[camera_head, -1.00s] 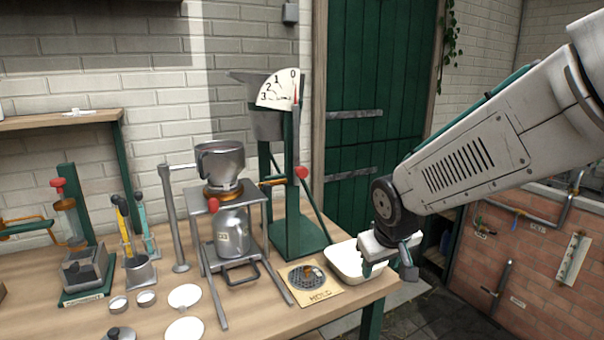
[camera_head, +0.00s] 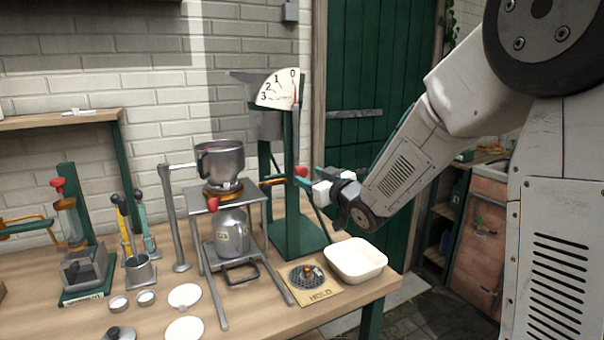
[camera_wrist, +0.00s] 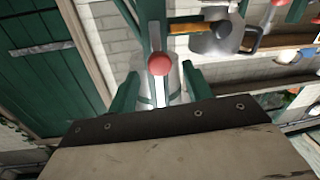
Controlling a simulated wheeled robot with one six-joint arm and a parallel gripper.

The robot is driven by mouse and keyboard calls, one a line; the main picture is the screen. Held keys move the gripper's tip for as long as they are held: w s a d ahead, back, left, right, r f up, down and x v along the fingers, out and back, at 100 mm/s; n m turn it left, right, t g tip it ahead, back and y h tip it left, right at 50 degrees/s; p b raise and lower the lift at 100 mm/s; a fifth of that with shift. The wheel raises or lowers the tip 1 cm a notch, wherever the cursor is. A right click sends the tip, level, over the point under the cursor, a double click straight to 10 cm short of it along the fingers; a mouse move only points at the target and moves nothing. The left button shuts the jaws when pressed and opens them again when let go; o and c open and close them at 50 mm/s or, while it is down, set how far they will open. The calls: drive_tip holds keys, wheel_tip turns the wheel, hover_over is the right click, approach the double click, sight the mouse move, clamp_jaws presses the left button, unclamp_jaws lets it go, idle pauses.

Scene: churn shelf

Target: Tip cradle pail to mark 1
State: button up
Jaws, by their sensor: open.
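The cradle stand (camera_head: 293,215) is a green frame on the bench with a white dial (camera_head: 279,88) marked 0 to 3. Its red pointer stands at 0. The grey metal pail (camera_head: 267,124) hangs behind the dial, partly hidden by it, and looks upright. A red knob (camera_head: 301,171) sits on the stand's right side; it also shows in the wrist view (camera_wrist: 159,64). My gripper (camera_head: 311,178) is open, its green fingers close to the knob. In the wrist view the knob appears centred between the fingertips (camera_wrist: 161,82); I cannot tell whether they touch it.
A metal stand with a pot (camera_head: 220,160) and a can (camera_head: 232,232) is left of the cradle. A white tray (camera_head: 357,272) and a HOLD plate (camera_head: 322,293) lie in front. A green door (camera_head: 370,150) is behind. Free floor lies right of the bench.

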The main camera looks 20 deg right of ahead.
sight(305, 173)
drive_tip(key=x, duration=0.5)
drive_tip(key=shift+c, duration=0.3)
clamp_jaws()
drive_tip(key=shift+d, duration=0.1)
drive_tip(key=shift+d, duration=0.1)
